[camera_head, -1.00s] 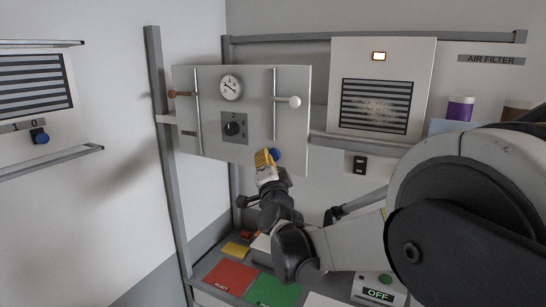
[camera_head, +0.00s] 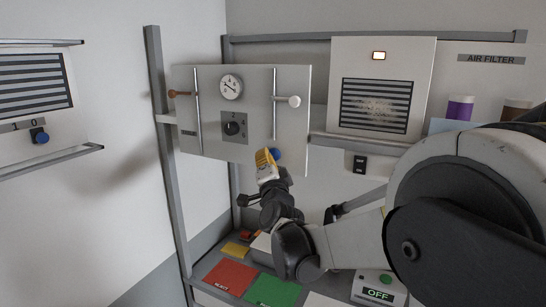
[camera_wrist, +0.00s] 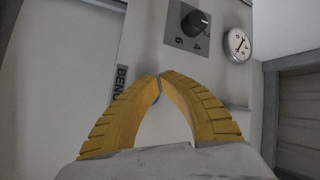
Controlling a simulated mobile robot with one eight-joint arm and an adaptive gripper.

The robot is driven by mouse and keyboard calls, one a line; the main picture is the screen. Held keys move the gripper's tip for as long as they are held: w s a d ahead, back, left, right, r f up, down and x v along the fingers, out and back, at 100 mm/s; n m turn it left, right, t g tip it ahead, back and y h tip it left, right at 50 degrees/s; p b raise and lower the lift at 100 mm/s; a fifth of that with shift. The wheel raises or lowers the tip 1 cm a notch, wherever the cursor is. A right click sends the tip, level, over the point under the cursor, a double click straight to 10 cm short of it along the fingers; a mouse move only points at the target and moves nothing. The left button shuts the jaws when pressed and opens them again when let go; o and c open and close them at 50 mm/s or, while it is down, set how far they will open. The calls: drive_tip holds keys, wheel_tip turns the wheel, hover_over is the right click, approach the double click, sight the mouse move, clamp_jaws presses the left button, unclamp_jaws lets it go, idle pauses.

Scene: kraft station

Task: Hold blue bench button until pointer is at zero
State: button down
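The blue bench button (camera_head: 278,153) sits low on a pale upright panel (camera_head: 210,145). My gripper (camera_head: 265,155), with yellow ribbed fingers, is at the button and covers part of it. In the wrist view the fingertips (camera_wrist: 160,76) meet and the fingers are shut, with only a sliver of the blue button (camera_wrist: 156,98) showing between them. I cannot tell whether the button is pressed in. The round dial (camera_head: 231,87) is at the panel's top; it also shows in the wrist view (camera_wrist: 238,45). Its pointer is too small to read surely.
A black knob (camera_head: 233,128) is mid-panel, between two vertical rods with a brown handle (camera_head: 180,94) and a white handle (camera_head: 294,101). Another blue button (camera_head: 41,138) is on the left wall unit. Red (camera_head: 230,276) and green (camera_head: 274,290) mats lie on the bench below.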

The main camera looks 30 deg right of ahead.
drive_tip(key=shift+w+d, duration=0.15)
drive_tip(key=shift+d, duration=0.05)
drive_tip(key=shift+w+d, duration=0.25)
drive_tip(key=shift+d, duration=0.1)
idle(0.8)
drive_tip(key=shift+a, duration=0.1)
idle(0.5)
drive_tip(key=shift+s+a, duration=0.55)
drive_tip(key=shift+a, duration=0.1)
drive_tip(key=shift+s+a, duration=0.8)
drive_tip(key=shift+a, duration=0.15)
drive_tip(key=shift+s+a, duration=0.75)
drive_tip(key=shift+a, duration=0.2)
drive_tip(key=s+a, duration=0.1)
drive_tip(key=a, duration=0.1)
drive_tip(key=s+a, duration=0.2)
